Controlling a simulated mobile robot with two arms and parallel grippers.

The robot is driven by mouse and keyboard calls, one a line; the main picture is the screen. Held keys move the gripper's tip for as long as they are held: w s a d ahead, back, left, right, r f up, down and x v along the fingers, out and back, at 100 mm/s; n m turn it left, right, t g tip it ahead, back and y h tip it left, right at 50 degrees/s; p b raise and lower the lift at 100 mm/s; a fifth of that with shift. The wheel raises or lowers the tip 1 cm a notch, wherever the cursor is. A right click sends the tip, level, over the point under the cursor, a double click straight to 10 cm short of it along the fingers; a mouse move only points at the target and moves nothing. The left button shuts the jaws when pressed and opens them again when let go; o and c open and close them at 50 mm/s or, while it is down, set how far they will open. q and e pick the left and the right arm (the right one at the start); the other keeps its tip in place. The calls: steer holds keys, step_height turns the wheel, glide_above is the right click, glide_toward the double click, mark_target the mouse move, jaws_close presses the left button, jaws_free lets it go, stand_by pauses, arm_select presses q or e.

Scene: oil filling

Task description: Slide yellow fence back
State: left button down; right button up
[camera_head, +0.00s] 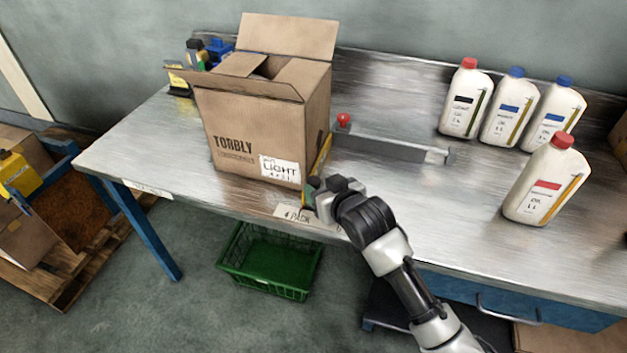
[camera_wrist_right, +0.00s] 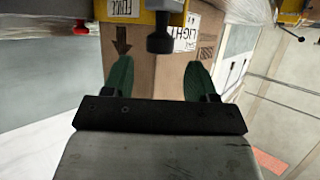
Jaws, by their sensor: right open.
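The yellow fence (camera_head: 322,158) shows as a thin strip along the right side of the open cardboard box (camera_head: 240,130) on the metal bench. In the right wrist view the fence (camera_wrist_right: 168,5) runs across the top edge, with a black knob (camera_wrist_right: 160,42) sticking out from it. My right gripper (camera_head: 312,192) is at the bench's front edge, by the box's front right corner. In the wrist view its green fingers (camera_wrist_right: 158,82) are apart and empty, with the knob beyond the gap between them. Most of the fence is hidden by the box and my gripper.
A grey rail (camera_head: 385,146) with a red knob (camera_head: 343,119) lies right of the box. Several white oil bottles (camera_head: 541,182) stand at the right of the bench. A green crate (camera_head: 268,262) is on the floor below.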

mark_target(315, 182)
arm_select(q)
steer(key=shift+d+f, duration=0.15)
steer(key=shift+d, duration=0.05)
arm_select(e)
steer(key=shift+x, duration=2.8)
steer(key=shift+c, duration=0.5)
